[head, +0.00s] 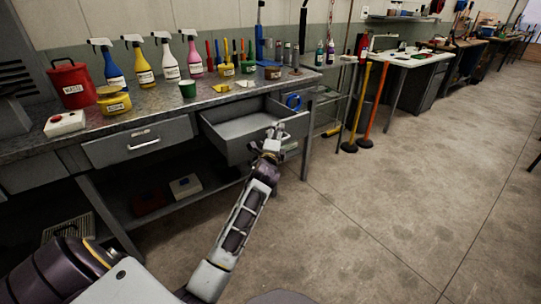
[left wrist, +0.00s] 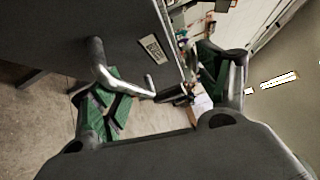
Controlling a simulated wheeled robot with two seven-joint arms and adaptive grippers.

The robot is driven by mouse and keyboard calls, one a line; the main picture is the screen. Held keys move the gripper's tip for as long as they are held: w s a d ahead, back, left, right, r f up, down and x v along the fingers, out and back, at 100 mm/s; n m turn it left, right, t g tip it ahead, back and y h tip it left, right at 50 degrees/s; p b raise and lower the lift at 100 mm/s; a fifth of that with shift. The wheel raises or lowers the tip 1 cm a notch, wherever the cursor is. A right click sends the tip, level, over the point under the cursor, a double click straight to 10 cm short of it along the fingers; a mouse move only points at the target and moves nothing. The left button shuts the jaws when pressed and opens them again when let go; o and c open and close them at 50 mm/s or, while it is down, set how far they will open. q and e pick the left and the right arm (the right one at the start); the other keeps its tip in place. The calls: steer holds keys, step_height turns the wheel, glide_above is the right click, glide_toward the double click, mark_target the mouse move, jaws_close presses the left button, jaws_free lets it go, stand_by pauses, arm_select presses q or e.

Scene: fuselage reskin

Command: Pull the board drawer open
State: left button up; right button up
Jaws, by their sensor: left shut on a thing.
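The board drawer (head: 238,127), a grey metal drawer under the right part of the workbench, stands pulled out, with its bare inner floor showing. My left gripper (head: 272,135) is at its front and hides most of the handle in the head view. In the left wrist view the drawer's silver bar handle (left wrist: 107,77) runs between the green-padded fingers of my left gripper (left wrist: 165,90), which is shut on it. A label (left wrist: 152,48) shows on the dark drawer front. My right gripper is not in view.
A second drawer (head: 138,143) to the left is shut. Spray bottles, a red can (head: 70,84) and a green cup (head: 188,89) stand on the bench top (head: 150,110). Yellow and orange poles (head: 371,105) stand right of the bench. The floor (head: 400,200) at the right is clear.

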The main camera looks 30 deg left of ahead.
arm_select(q)
steer(key=shift+s+d+r+p, duration=0.1)
steer(key=shift+s+d+r, duration=0.25)
steer(key=shift+s, duration=0.2)
steer(key=shift+s+d+r+p, duration=0.15)
steer(key=shift+s+d+r, duration=0.2)
steer(key=shift+s, duration=0.25)
steer(key=shift+s+d+r+p, duration=0.1)
steer(key=shift+s+d+r, duration=0.15)
steer(key=shift+s+r, duration=0.25)
steer(key=shift+s+d+t, duration=0.15)
steer(key=shift+s+t, duration=0.15)
steer(key=shift+s, duration=0.1)
steer(key=shift+c, duration=0.5)
steer(key=shift+s+d+r, duration=0.2)
steer(key=shift+s+r, duration=0.05)
steer(key=shift+s, duration=0.2)
steer(key=c, duration=0.4)
steer(key=shift+f+v, duration=0.25)
steer(key=shift+v, duration=1.05)
steer(key=shift+f+v, duration=0.25)
steer(key=shift+v, duration=1.05)
steer(key=shift+f+v, duration=0.25)
steer(key=shift+v, duration=1.05)
steer(key=shift+c, duration=0.2)
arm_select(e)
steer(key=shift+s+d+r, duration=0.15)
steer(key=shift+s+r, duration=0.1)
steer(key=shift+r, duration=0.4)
